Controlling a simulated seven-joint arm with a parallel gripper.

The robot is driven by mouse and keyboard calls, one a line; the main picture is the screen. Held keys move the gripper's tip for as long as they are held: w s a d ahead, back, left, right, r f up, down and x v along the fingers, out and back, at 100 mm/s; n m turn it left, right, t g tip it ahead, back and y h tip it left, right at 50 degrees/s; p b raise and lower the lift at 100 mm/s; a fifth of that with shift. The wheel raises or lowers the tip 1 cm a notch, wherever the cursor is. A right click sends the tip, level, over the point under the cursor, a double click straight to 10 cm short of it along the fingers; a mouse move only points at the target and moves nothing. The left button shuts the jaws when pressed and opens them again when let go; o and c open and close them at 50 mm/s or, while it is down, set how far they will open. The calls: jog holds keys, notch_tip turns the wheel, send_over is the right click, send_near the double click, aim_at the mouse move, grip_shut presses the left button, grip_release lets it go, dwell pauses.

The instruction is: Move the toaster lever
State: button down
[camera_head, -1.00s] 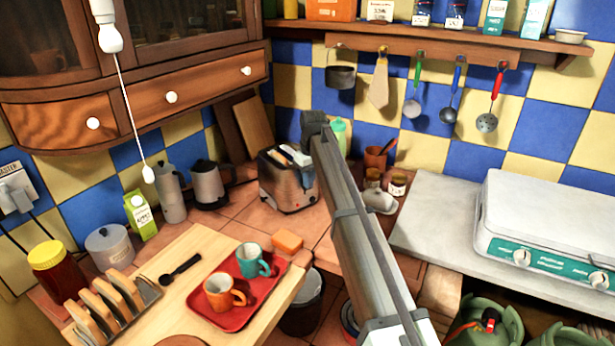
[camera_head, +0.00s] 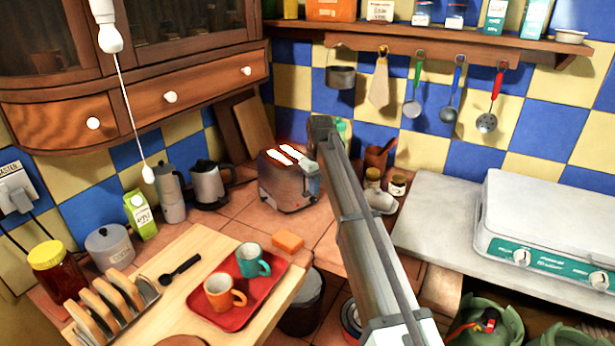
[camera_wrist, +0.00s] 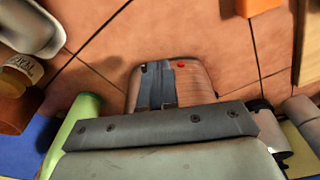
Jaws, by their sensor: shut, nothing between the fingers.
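The toaster (camera_head: 284,184) is a metal box on the tiled counter against the back corner. Its two top slots glow orange, with pale bread sitting low in them. In the wrist view, the toaster's end (camera_wrist: 200,88) shows with a small red spot. My gripper (camera_wrist: 162,84) is shut and empty, close in front of this end. In the head view, my gripper's body (camera_head: 323,127) is beside the toaster's right end, near the lever side. The lever itself is too small or hidden to make out clearly, and I cannot tell whether my fingers touch it.
A green bottle (camera_head: 342,132) stands behind my gripper. A kettle (camera_head: 209,186) stands left of the toaster. An orange sponge (camera_head: 288,241) and red tray (camera_head: 234,308) are in front.

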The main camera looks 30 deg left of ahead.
notch_tip(320, 180, up, 14)
jog(key=d, duration=0.1)
jog(key=shift+s+d, duration=0.15)
jog(key=shift+s, duration=0.15)
jog(key=shift+s+f, duration=0.1)
jog(key=shift+f, duration=0.1)
dwell(0.5)
jog(key=s+d+f+m+h, duration=0.1)
jog(key=s+d+f+m, duration=0.2)
jog(key=s+d+f, duration=0.55)
jog(key=s+d+f+m+h, duration=0.2)
jog(key=s+d+f, duration=0.1)
jog(key=s+f, duration=1.1)
jog(key=s+d+f+m+g, duration=0.2)
jog(key=d+f, duration=1.2)
jog(key=f, duration=0.2)
jog(key=s+d+f+m+g, duration=0.2)
jog(key=s+d+f+m, duration=0.1)
jog(key=d+f, duration=1.2)
jog(key=s+d+f+m+g+y, duration=0.1)
jog(key=s+d+f, duration=0.6)
jog(key=s, duration=0.3)
jog(key=s+d+f+m+g+y, duration=0.1)
jog(key=s+d+f+m+g, duration=0.1)
jog(key=s+d+f, duration=0.5)
jog(key=s+f, duration=0.1)
jog(key=s, duration=0.2)
jog(key=shift+s+d, duration=0.3)
jog(key=shift+d, duration=0.05)
